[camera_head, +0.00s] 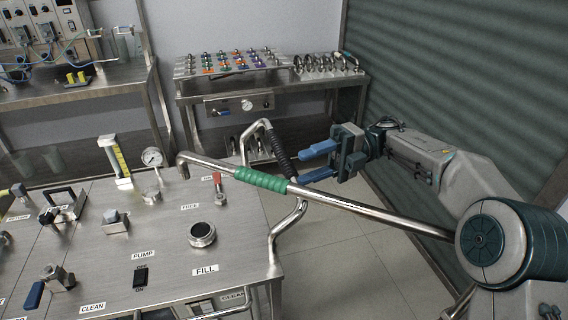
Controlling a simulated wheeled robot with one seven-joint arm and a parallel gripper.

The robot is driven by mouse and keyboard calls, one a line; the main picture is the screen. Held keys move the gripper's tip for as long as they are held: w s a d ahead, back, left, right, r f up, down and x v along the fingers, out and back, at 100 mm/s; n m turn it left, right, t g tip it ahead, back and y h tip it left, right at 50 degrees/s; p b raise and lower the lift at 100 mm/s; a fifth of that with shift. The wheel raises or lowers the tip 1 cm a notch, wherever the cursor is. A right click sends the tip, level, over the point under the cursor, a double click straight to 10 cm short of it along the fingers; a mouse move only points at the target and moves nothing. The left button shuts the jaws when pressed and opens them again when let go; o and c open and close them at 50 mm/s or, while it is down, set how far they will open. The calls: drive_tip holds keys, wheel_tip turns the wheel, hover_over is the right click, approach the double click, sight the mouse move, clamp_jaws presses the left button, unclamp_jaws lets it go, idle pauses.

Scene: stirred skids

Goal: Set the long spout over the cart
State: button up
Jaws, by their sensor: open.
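The long spout (345,205) is a slim polished steel tube with a green ribbed grip (262,180) and a bent left end. It slants across the picture, its left end over the steel unit's top and its right end meeting my arm in the picture. My gripper (308,165) is open, with blue fingers apart and empty, to the right of and slightly above the green grip. The lower finger appears close to the tube; contact cannot be told. I cannot tell for certain which thing is the cart; the steel unit (165,225) has a bent side rail with a black sleeve (278,148).
A steel bench (270,88) with rows of coloured fittings stands behind. A shutter wall is at right. Tiled floor is open at lower centre.

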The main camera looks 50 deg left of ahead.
drive_tip(key=shift+w+d+p, duration=0.2)
drive_tip(key=shift+w+p, duration=0.6)
drive_tip(key=shift+w, duration=0.95)
drive_tip(key=shift+r, duration=0.1)
